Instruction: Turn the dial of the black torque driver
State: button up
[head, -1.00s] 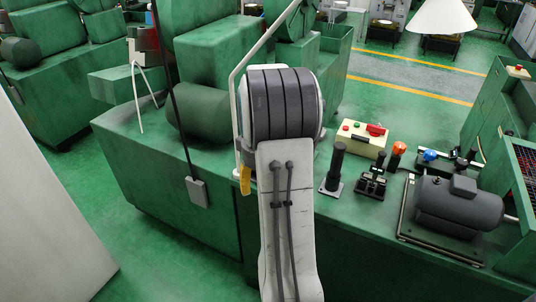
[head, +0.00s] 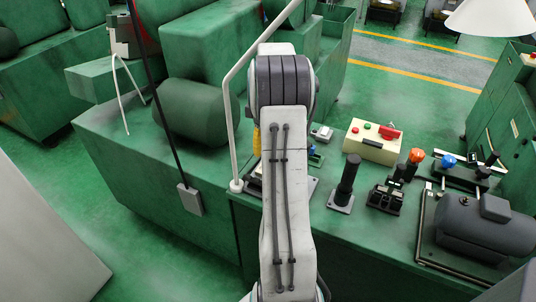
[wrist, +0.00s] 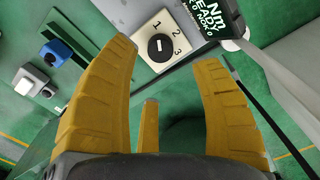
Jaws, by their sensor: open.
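The driver's full body cannot be made out. My gripper (wrist: 165,52) is open, with yellow fingers spread to either side of the dial in the picture. Nothing is between them, and the dial appears beyond the fingertips. In the head view my arm hides most of the gripper; only a bit of yellow (head: 257,140) shows at its left.
On the green bench stand a black upright handle (head: 347,182), a cream button box (head: 372,141), an orange-topped lever (head: 415,157), a blue-knobbed device (head: 448,162) and a grey motor (head: 487,226). A white post (head: 230,125) rises left of my arm. A white lamp shade (head: 490,17) hangs at upper right.

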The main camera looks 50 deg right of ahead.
jog(key=shift+f, duration=3.5)
jog(key=shift+a, duration=0.1)
grip_shut()
